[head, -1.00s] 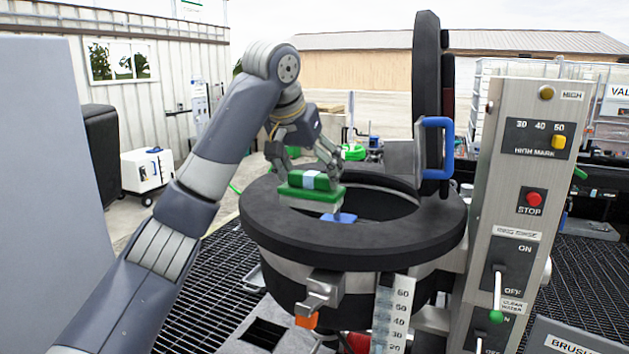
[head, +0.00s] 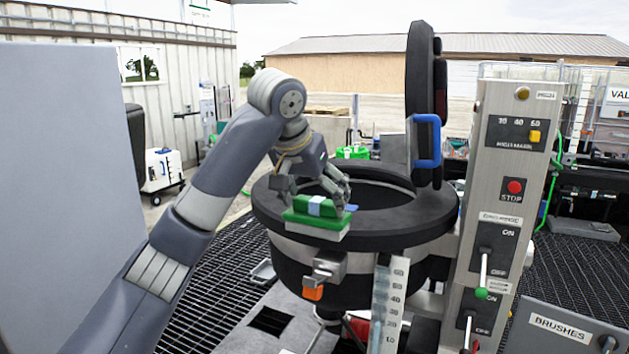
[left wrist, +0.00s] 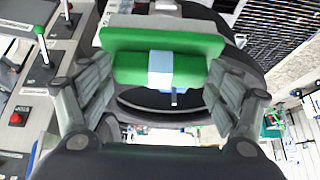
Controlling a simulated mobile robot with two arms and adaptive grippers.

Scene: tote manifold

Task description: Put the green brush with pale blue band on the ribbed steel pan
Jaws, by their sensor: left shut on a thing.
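The green brush with the pale blue band (head: 316,212) is held level in my left gripper (head: 317,193). In the head view it appears over the near left part of the dark ring-shaped rim of the round vessel. The gap between brush and rim is hard to judge. In the left wrist view the brush (left wrist: 130,42) shows its green block, with the banded grip (left wrist: 160,68) between my two fingers. I cannot surely make out the ribbed steel pan; a small grey tray-like piece (head: 262,270) lies left of the vessel. My right gripper is not in view.
The vessel's black rim (head: 405,217) is open, its lid (head: 421,90) standing upright with a blue handle (head: 427,140). A steel control post (head: 507,190) with levers stands at right. A BRUSHES box (head: 560,330) is at lower right. Dark grating covers the floor.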

